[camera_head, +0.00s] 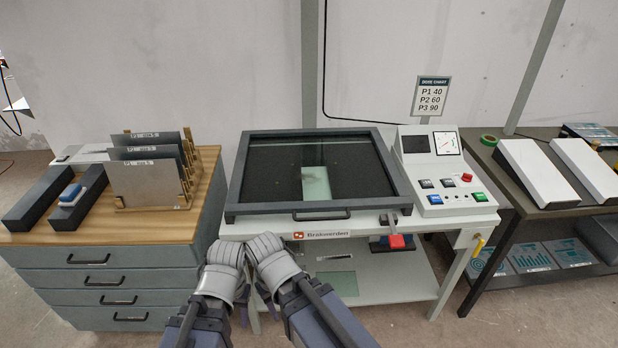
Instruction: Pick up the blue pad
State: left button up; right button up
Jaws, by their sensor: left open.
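The blue pad (70,193) is a small blue block with a pale base. It rests on the right one of two dark bars (73,205) on the wooden top of the cabinet at the left. My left gripper (241,302) is low in the middle of the view, in front of the lidded unit and well to the right of the pad. It is open and holds nothing that I can see; its fingers are mostly hidden behind its wrist. My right gripper (265,300) is close beside it, and its fingers are too hidden to tell their state.
A rack with several metal plates (147,180) stands just right of the pad. The dark-lidded unit (315,212) and control panel (438,182) fill the middle. A dark table (520,192) with white sloped panels is at the right. Drawers (110,283) front the cabinet.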

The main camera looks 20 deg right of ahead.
aim_at(73, 192)
jog(key=i+j, duration=0.2)
jog(key=j, duration=0.15)
jog(key=i+j+z, duration=0.1)
jog(key=j, duration=0.3)
jog(key=i+j, duration=0.45)
jog(key=j, duration=0.3)
jog(key=i+j+z, duration=0.1)
jog(key=j, duration=0.25)
jog(key=i+j, duration=0.25)
jog(key=j, duration=0.15)
jog(key=i+j, duration=0.15)
jog(key=j, duration=0.25)
jog(key=i+j+z, duration=0.1)
jog(key=j, duration=0.3)
jog(key=i, duration=0.05)
